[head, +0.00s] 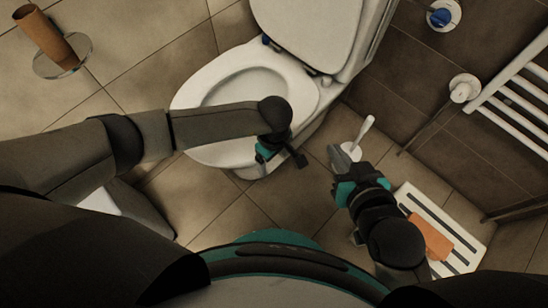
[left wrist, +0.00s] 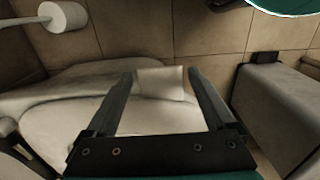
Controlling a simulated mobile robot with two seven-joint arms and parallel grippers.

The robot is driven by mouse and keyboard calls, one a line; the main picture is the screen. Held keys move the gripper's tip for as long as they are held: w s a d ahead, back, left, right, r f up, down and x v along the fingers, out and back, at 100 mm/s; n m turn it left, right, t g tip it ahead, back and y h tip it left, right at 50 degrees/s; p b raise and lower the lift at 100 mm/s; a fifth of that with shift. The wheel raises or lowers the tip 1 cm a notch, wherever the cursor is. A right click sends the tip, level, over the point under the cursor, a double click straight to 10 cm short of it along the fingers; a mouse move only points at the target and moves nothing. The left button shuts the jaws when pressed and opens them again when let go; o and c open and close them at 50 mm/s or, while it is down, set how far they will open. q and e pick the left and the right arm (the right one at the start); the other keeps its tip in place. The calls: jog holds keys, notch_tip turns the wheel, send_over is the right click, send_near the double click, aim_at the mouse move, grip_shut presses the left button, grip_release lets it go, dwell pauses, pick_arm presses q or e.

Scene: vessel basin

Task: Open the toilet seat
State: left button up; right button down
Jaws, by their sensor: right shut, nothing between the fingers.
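The white toilet (head: 183,105) stands at the top middle of the head view. Its seat ring lies flat around the bowl opening, and a white lid panel (head: 305,30) rises behind it at the hinges. My left forearm crosses over the near part of the bowl and hides some of the ring. My left gripper (head: 280,162) is at the bowl's near right edge; contact cannot be told. In the left wrist view its two fingers (left wrist: 162,80) are spread apart over the white toilet surface (left wrist: 40,130). My right gripper (head: 340,156) is shut and empty, to the right of the bowl.
A toilet brush (head: 365,130) stands beside my right gripper. A white slatted stool (head: 465,257) with an orange cloth (head: 432,238) is at the lower right. A towel radiator (head: 515,100) hangs on the right wall. A paper roll (left wrist: 63,17) shows in the left wrist view.

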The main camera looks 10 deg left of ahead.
pick_arm(q)
grip_shut()
dwell(0.5)
